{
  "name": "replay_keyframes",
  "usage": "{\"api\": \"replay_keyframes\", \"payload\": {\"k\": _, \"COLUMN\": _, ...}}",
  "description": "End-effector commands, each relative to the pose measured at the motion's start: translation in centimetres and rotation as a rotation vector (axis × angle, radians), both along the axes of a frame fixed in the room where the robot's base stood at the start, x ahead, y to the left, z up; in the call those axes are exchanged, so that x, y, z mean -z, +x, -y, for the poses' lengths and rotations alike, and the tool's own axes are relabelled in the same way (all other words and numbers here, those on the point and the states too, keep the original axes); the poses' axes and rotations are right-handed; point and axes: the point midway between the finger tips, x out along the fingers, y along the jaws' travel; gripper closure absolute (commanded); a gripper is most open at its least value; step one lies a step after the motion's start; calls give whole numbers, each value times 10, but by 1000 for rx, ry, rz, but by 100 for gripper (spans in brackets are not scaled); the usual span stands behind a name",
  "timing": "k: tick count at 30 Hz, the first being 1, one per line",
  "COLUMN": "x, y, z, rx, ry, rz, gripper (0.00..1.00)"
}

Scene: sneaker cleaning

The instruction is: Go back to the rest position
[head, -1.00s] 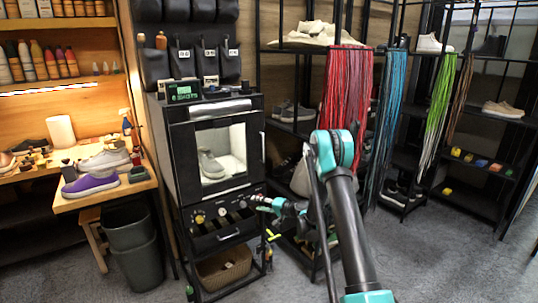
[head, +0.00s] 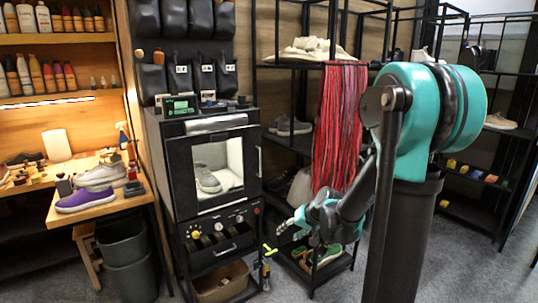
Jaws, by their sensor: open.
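My gripper (head: 287,224) is in the head view, low in front of the shelf rack and to the right of the black cabinet's drawer. Its fingers are small and point left; they look apart, with nothing seen between them. My arm is folded, with its large teal joint filling the right middle of the view and hiding part of the shelves. The black cabinet (head: 176,160) stands upright with its door shut. A grey sneaker (head: 207,180) shows behind its window.
A wooden bench (head: 95,212) with a purple sneaker (head: 87,200) is at the left. Red laces (head: 340,120) hang from the black rack, close to my arm. A wicker basket (head: 220,284) sits under the cabinet. Grey floor shows in front.

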Motion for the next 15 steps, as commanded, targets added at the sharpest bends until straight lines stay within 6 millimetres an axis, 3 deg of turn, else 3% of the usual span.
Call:
{"api": "replay_keyframes", "payload": {"k": 1, "x": -1, "y": -20, "z": 9, "rx": 2, "ry": -37, "rz": -8, "gripper": 51}}
{"api": "replay_keyframes", "payload": {"k": 9, "x": 8, "y": -114, "z": 60, "rx": 22, "ry": -243, "rz": -58, "gripper": 51}}
{"api": "replay_keyframes", "payload": {"k": 15, "x": 21, "y": -174, "z": 95, "rx": 40, "ry": -377, "rz": -91, "gripper": 51}}
